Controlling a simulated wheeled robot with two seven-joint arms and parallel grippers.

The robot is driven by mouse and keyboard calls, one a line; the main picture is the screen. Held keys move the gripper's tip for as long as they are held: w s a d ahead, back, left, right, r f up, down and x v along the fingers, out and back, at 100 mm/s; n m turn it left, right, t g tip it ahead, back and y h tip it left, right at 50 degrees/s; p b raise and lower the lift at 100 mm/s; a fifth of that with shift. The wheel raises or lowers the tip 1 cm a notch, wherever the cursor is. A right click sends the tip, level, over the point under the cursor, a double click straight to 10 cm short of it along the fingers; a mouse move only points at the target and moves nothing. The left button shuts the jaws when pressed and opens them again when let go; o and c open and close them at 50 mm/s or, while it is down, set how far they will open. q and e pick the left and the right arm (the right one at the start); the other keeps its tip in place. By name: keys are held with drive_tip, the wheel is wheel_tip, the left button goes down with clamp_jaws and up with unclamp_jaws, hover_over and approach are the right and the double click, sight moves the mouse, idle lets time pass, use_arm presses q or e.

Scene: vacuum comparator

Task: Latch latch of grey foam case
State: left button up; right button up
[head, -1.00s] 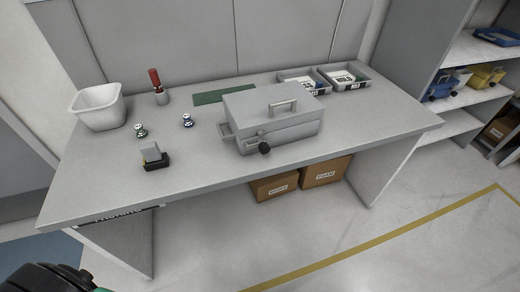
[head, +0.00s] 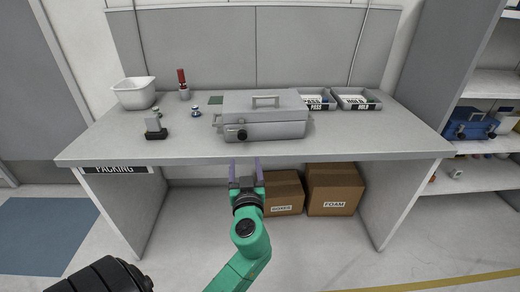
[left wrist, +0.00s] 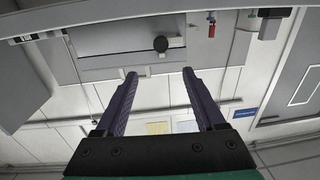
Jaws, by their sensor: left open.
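The grey foam case (head: 275,131) stands on the workbench with its lid down and a handle (head: 265,102) on top. A black round knob (head: 242,134) sits on its front left, at what looks like the latch. Whether the latch is engaged I cannot tell. My left gripper (head: 245,168) is open and empty, in front of the bench edge, below and apart from the case. In the left wrist view the open fingers (left wrist: 160,82) point toward the case front (left wrist: 110,40), with the knob (left wrist: 160,44) beyond and between them. My right gripper is not in view.
On the bench (head: 190,152) stand a white bin (head: 135,94), a red-handled tool (head: 182,82), small metal weights, a black-based block (head: 155,129) and PASS and HOLD trays (head: 356,100). Cardboard boxes (head: 334,190) lie beneath. The front strip of bench is clear.

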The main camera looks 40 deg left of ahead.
sight(242, 136)
use_arm(q)
drive_tip(key=p+x, duration=0.2)
drive_tip(key=x, duration=1.2)
drive_tip(key=shift+a+f, duration=0.1)
drive_tip(key=shift+a, duration=0.1)
clamp_jaws()
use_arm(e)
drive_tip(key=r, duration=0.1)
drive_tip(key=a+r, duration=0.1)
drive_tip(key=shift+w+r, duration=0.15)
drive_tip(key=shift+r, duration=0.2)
